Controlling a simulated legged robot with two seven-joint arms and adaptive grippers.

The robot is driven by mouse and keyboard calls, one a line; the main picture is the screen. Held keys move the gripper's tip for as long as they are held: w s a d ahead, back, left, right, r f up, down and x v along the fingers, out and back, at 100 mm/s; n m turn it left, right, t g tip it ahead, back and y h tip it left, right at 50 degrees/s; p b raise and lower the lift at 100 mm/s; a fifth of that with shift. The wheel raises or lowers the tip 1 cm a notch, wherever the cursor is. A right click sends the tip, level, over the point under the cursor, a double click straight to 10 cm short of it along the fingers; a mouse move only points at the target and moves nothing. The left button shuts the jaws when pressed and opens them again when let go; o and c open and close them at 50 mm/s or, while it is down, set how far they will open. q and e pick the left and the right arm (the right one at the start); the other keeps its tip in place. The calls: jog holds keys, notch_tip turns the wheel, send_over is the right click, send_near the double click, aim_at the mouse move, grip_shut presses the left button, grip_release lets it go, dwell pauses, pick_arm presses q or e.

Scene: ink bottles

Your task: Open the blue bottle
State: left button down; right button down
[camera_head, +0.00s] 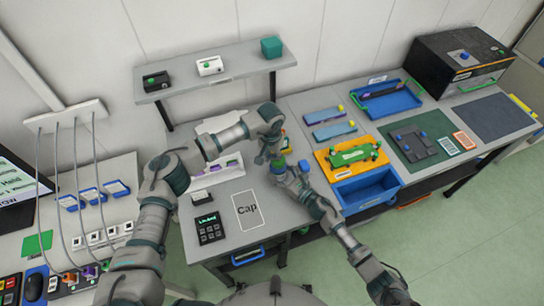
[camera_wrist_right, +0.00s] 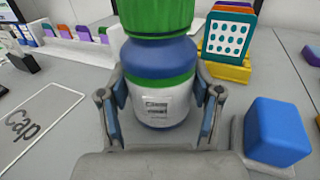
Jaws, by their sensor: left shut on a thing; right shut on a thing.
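The blue bottle (camera_wrist_right: 160,70) stands upright, with a blue body, a white label band and a green cap (camera_wrist_right: 158,18). The cap's top is cut off by the picture edge in the right wrist view. My right gripper (camera_wrist_right: 160,112) is shut around the bottle's lower body, one finger on each side. In the head view my right gripper (camera_head: 284,174) reaches the bottle from the lower right. My left gripper (camera_head: 268,158) comes from above and is shut at the cap, which it largely hides. The cap sits on the bottle.
A white outlined area marked "Cap" (camera_head: 247,211) lies clear on the table. A blue block (camera_wrist_right: 278,130) stands close right of the bottle. A yellow rack (camera_wrist_right: 228,40) is behind it. A blue bin (camera_head: 368,192) and orange tray (camera_head: 327,160) lie to the right.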

aim_at(283, 176)
jog(key=shift+c, duration=2)
grip_release()
jog(key=shift+w+a+r, duration=0.15)
jog(key=shift+w+a, duration=0.05)
jog(key=shift+a, duration=0.05)
jog(key=shift+o, duration=1.4)
jog(key=shift+a, duration=0.35)
jog(key=shift+s+a, duration=0.1)
jog(key=shift+a, duration=0.45)
jog(key=shift+d, duration=0.2)
pick_arm(q)
jog(key=shift+a+f, duration=0.15)
pick_arm(e)
jog(key=v, duration=0.6)
jog(key=shift+d, duration=0.45)
pick_arm(q)
jog(key=shift+a, duration=0.2)
pick_arm(e)
jog(key=shift+s+d, duration=0.1)
jog(key=shift+s, duration=0.45)
pick_arm(q)
jog(key=shift+a, duration=0.6)
pick_arm(e)
jog(key=shift+s+a, duration=0.1)
jog(key=shift+a, duration=0.3)
